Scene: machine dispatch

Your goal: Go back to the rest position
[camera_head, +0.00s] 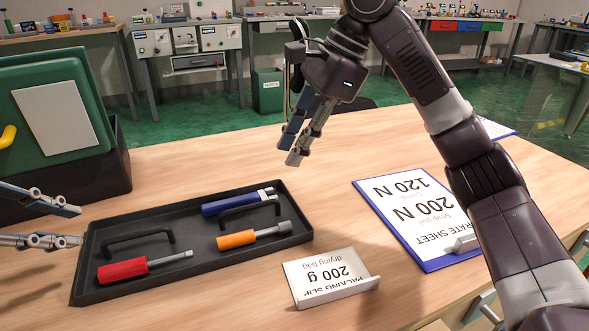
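My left gripper (79,226) comes in at the left edge, beside the black tray (86,268). Its two fingers are apart with nothing between them. My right gripper (288,152) hangs above the table behind the tray, fingers pointing down and to the left. Its two fingertips show separately and it holds nothing. The tray holds a red-handled tool (122,271), an orange-handled tool (237,240) and a blue tool (222,206), with two black handles across it.
A green case (85,82) with a yellow handle (8,136) stands in a black bin (123,165) at the left. A packing slip holder (328,282) and a blue-edged rate sheet board (390,205) are on the table (210,157). Workbenches stand behind.

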